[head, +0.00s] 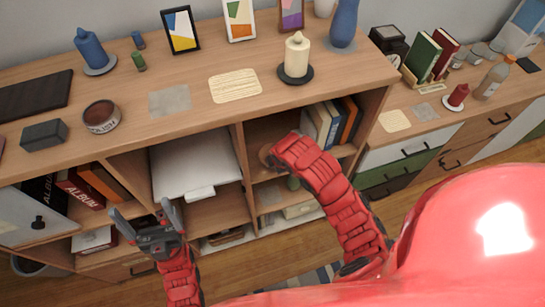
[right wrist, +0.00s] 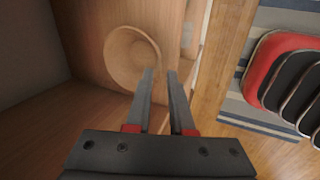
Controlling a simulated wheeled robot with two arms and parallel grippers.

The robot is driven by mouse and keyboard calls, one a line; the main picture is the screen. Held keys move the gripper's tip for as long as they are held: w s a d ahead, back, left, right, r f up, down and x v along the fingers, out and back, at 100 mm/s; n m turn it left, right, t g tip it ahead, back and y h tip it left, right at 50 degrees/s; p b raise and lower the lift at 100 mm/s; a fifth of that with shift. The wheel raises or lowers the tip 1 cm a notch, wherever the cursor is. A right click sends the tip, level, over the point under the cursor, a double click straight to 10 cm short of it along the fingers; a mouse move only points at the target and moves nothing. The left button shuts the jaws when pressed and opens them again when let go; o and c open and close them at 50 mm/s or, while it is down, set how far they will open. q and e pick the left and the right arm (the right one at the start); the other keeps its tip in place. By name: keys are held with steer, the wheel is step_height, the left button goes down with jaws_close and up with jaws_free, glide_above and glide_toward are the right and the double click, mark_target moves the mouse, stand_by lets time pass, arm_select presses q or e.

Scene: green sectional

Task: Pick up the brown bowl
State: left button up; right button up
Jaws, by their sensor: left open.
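The brown bowl (right wrist: 131,57) is in the right wrist view, inside a wooden shelf compartment with its hollow facing the camera. My right gripper (right wrist: 161,73) has its two fingers apart at the bowl's right rim. I cannot tell whether the rim lies between them. In the head view, a sliver of the bowl (head: 265,155) shows beside my right arm, which hides the right gripper. My left gripper (head: 143,209) is open and empty, in front of the left part of the shelf unit.
The wooden shelf unit (head: 215,118) carries candles, frames and a round tin (head: 101,117) on top. Books (head: 330,122) stand in the compartment near my right arm. A white box-like object (head: 195,165) fills the middle compartment. Floor (right wrist: 213,90) shows right of the bowl.

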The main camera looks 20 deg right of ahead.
steer(key=p+x, duration=0.1)
steer(key=x, duration=0.1)
steer(key=shift+w+f, duration=0.25)
steer(key=shift+f, duration=0.05)
steer(key=shift+p+x, duration=0.4)
steer(key=shift+x, duration=0.45)
jaws_close()
stand_by(0.6)
